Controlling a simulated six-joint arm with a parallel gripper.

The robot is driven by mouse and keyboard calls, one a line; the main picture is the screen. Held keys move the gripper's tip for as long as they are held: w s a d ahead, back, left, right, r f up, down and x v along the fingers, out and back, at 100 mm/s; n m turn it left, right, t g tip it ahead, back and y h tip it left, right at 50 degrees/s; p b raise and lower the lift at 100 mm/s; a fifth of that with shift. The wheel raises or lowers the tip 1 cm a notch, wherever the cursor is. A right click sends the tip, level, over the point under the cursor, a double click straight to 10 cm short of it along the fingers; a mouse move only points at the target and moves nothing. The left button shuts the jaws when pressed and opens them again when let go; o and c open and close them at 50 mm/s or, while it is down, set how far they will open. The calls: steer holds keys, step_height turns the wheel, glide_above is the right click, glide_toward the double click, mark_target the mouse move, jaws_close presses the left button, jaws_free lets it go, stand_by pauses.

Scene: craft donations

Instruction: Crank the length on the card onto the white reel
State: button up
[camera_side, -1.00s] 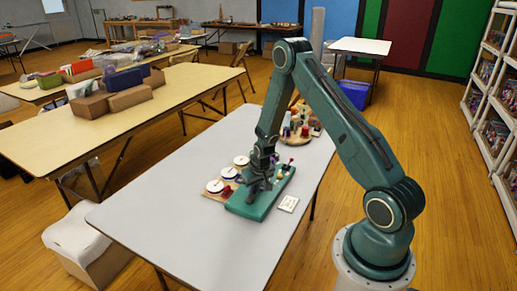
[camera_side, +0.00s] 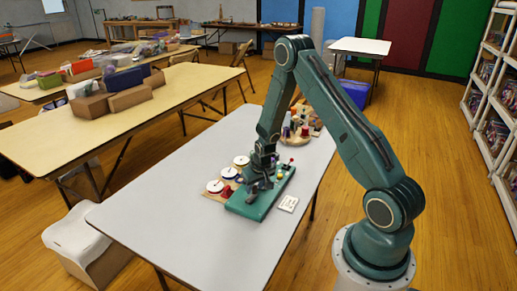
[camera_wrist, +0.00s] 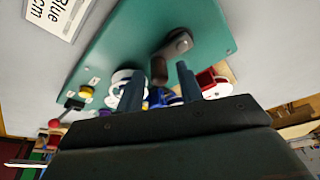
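A green winding board (camera_side: 243,210) lies on the grey table; it fills the top of the wrist view (camera_wrist: 110,55). On it is a grey crank arm (camera_wrist: 178,43) with a brown handle (camera_wrist: 159,70). My gripper (camera_wrist: 159,76) has its fingers apart, one on each side of the handle, with gaps showing; whether either touches it is unclear. A white reel (camera_wrist: 122,77) is partly hidden behind the left finger. The card (camera_side: 288,203) lies beside the board; the wrist view (camera_wrist: 62,14) shows only "Blue" and "cm", its number cut off.
Spools with white tops (camera_side: 215,186) stand in a row on the board's left. A red-knobbed lever (camera_wrist: 54,123) and yellow button (camera_wrist: 86,91) are at the board's end. A round tray of craft items (camera_side: 297,138) is behind. The table's near left (camera_side: 165,220) is clear.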

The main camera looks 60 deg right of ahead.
steer(key=shift+r, duration=3.4)
steer(key=shift+w+a+r, duration=0.1)
steer(key=shift+a+r, duration=0.1)
steer(key=shift+r, duration=0.3)
steer(key=s+a+r+n+t, duration=0.1)
steer(key=s+a+r+n, duration=0.15)
steer(key=a+r, duration=0.6)
steer(key=s+a+r+n, duration=0.1)
steer(key=s+a+r, duration=0.3)
steer(key=r, duration=0.8)
steer(key=s+a+r+n, duration=0.1)
steer(key=s+a+r, duration=0.3)
steer(key=s, duration=0.4)
steer(key=s+a+r+n+t+y, duration=0.1)
steer(key=s+a+r, duration=0.3)
steer(key=s+a, duration=0.2)
steer(key=shift+s+t+y, duration=0.3)
steer(key=shift+s, duration=1.1)
